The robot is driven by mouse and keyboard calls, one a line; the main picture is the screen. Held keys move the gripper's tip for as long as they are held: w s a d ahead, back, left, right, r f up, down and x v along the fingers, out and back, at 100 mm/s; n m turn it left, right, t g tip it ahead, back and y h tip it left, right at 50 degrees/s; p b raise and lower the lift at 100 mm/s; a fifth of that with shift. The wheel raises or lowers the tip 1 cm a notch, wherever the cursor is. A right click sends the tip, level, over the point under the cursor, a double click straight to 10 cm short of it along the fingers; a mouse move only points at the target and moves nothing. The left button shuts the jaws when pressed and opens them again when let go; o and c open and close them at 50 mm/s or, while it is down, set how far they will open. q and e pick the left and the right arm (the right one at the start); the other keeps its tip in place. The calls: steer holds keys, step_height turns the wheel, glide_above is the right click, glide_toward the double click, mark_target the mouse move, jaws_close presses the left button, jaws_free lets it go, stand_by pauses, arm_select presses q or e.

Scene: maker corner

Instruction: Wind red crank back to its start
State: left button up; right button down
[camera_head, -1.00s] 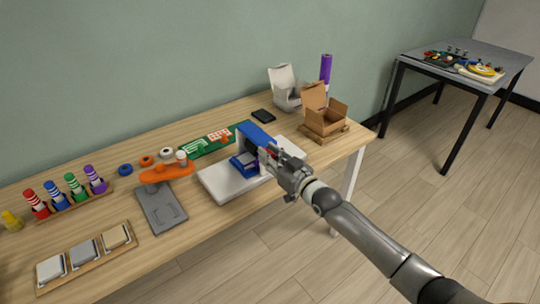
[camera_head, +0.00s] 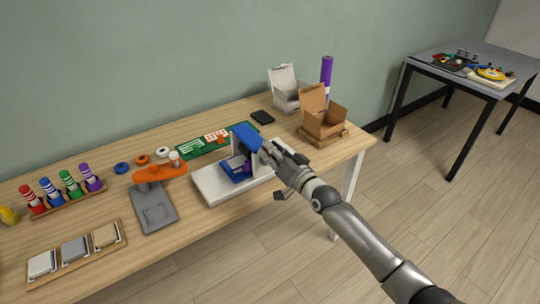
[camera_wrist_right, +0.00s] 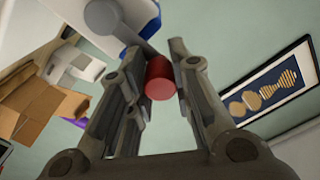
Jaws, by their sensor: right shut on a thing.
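The red crank's knob (camera_wrist_right: 159,78) sits between the fingers of my right gripper (camera_wrist_right: 158,75) in the right wrist view, and the gripper is shut on it. In the head view my right gripper (camera_head: 270,150) is at the right side of the blue device (camera_head: 246,136) on its white base (camera_head: 212,190). The gripper hides the crank there. A grey crank arm (camera_wrist_right: 135,38) runs from the knob toward the white and blue body in the wrist view. My left gripper is not in view.
An orange press with a grey base (camera_head: 155,205) stands left of the device. An open cardboard box (camera_head: 322,122) and a purple roll (camera_head: 326,72) stand behind it to the right. Marker holders (camera_head: 62,204) and a sample tray (camera_head: 75,262) are at the left.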

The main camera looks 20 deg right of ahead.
steer(key=shift+w+d+m+b, duration=0.25)
steer(key=shift+d+m+b, duration=0.3)
steer(key=shift+m, duration=0.45)
arm_select(q)
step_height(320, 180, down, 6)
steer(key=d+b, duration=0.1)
steer(key=b, duration=0.3)
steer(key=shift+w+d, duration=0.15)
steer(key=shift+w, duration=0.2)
arm_select(e)
steer(key=shift+w+d+f+m, duration=0.3)
steer(key=shift+d+f+m, duration=0.35)
steer(key=shift+m, duration=1.2)
steer(key=shift+w+d+f+m, duration=0.3)
steer(key=shift+d+m, duration=0.6)
steer(key=shift+m, duration=0.9)
steer(key=shift+w+d+f+m, duration=0.25)
steer(key=shift+d+f+m, duration=0.45)
steer(key=shift+m, duration=1.15)
steer(key=shift+d+r, duration=0.1)
steer(key=c, duration=1.4)
jaws_free()
steer(key=shift+c, duration=0.2)
steer(key=shift+o, duration=0.9)
